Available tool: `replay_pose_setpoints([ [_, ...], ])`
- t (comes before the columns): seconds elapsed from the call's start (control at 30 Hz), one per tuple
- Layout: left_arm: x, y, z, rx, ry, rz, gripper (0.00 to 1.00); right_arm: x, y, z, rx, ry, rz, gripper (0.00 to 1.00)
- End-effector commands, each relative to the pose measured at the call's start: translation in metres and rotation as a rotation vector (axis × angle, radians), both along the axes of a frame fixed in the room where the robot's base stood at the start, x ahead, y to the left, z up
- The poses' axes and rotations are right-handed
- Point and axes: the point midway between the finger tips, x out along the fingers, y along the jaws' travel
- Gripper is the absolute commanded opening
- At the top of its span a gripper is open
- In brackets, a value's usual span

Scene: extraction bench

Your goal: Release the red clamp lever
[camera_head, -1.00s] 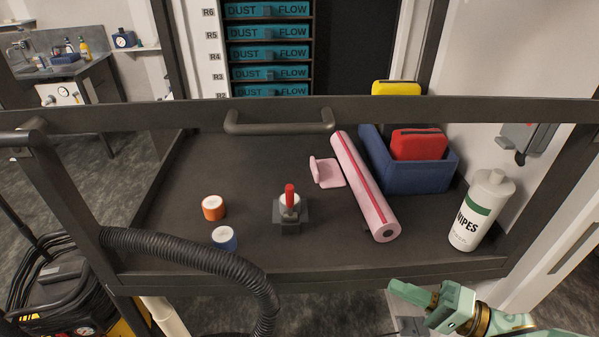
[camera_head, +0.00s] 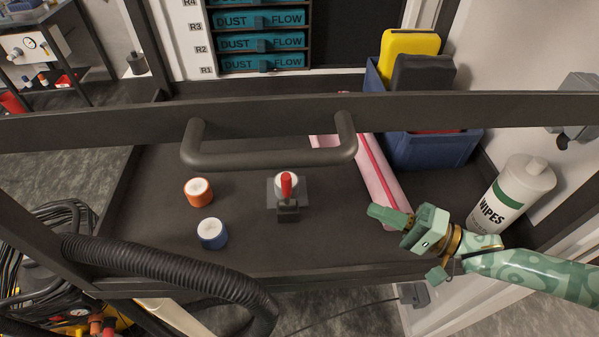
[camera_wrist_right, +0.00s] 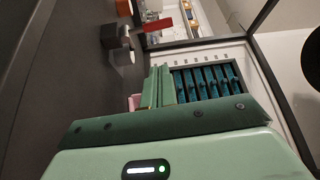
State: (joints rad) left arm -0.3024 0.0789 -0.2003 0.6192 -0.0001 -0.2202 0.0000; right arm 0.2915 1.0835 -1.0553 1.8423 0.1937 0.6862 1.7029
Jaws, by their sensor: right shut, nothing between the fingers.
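The red clamp lever (camera_head: 286,184) stands up from a small dark grey clamp base (camera_head: 288,212) on the dark cart shelf, with a white round part behind the lever. The lever also shows in the right wrist view (camera_wrist_right: 158,25), lying sideways in that tilted picture. My right gripper (camera_head: 376,212) is shut and empty, to the right of the clamp and apart from it. Its closed fingers also show in the right wrist view (camera_wrist_right: 159,86). My left gripper is not in view.

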Motion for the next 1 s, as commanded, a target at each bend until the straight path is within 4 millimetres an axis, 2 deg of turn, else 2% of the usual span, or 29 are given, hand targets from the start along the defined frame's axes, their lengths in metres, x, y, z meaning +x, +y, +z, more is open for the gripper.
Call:
replay_pose_setpoints([
  [0.6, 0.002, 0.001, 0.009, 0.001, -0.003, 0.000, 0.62, 0.068, 0.116, 0.009, 0.002, -0.003, 0.000, 0.00],
  [0.8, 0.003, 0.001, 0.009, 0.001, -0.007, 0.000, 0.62, 0.083, 0.141, 0.009, 0.001, -0.001, 0.000, 0.00],
  [1.0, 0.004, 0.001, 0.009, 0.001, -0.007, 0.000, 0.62, 0.088, 0.150, 0.010, -0.001, -0.001, 0.000, 0.00],
])
